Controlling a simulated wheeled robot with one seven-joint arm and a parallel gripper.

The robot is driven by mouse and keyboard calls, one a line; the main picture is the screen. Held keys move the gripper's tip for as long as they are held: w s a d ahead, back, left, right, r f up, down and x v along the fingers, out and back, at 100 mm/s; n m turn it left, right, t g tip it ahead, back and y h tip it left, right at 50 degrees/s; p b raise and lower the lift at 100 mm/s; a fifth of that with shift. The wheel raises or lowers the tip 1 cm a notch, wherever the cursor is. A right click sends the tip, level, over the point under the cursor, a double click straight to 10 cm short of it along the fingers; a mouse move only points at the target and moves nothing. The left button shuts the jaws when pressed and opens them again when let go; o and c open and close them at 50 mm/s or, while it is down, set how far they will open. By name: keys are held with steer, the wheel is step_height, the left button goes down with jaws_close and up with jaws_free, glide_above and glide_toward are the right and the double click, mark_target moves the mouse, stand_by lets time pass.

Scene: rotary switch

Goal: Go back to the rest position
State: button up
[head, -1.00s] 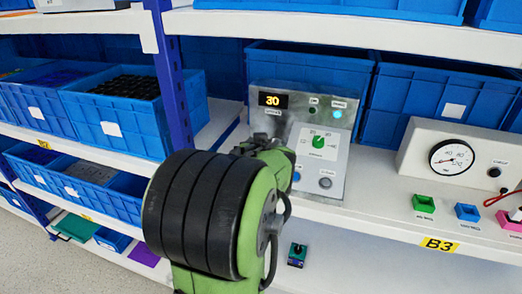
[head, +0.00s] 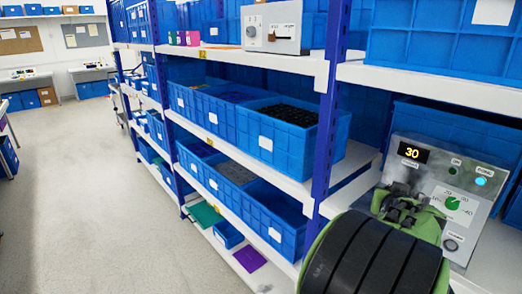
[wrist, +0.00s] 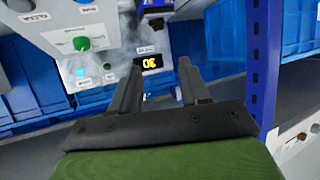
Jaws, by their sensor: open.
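My gripper (wrist: 157,88) is open and empty in the wrist view, its two dark fingers apart with the grey control box behind them. In the head view my gripper (head: 405,200) is partly hidden behind my green and black arm at the lower right. The control box (head: 400,172) stands on the shelf there. It has a lit display (head: 411,153) reading 30, a green rotary knob (head: 452,203) and a glowing cyan light (head: 481,181). In the wrist view the box is upside down, with the green knob (wrist: 81,43) at upper left. I cannot tell any contact with the box.
A blue shelf post (head: 328,120) stands left of the box. White shelves with blue bins (head: 290,125) run away to the left. An open grey floor aisle (head: 80,190) lies at the left, with desks (head: 95,70) at the far end.

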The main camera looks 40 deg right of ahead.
steer(key=w+a+f+n+t+y, duration=0.1)
steer(key=w+a+n+t+y, duration=0.15)
steer(key=w+a, duration=0.65)
steer(key=w+a+n+t+y, duration=0.2)
steer(key=w+a+n+y, duration=0.15)
steer(key=w+a, duration=0.55)
steer(key=s+a+f+n+g+y, duration=0.1)
steer(key=s+a+f+n+y, duration=0.1)
steer(key=a, duration=1.1)
steer(key=s+a+f+n+g+y, duration=0.2)
steer(key=s+a, duration=0.6)
steer(key=a, duration=0.6)
steer(key=f+n+y, duration=0.1)
steer(key=n+y, duration=0.1)
steer(key=n, duration=0.1)
steer(key=shift+s+f+n+y, duration=0.15)
steer(key=shift+n+y, duration=0.25)
steer(key=shift+a, duration=0.1)
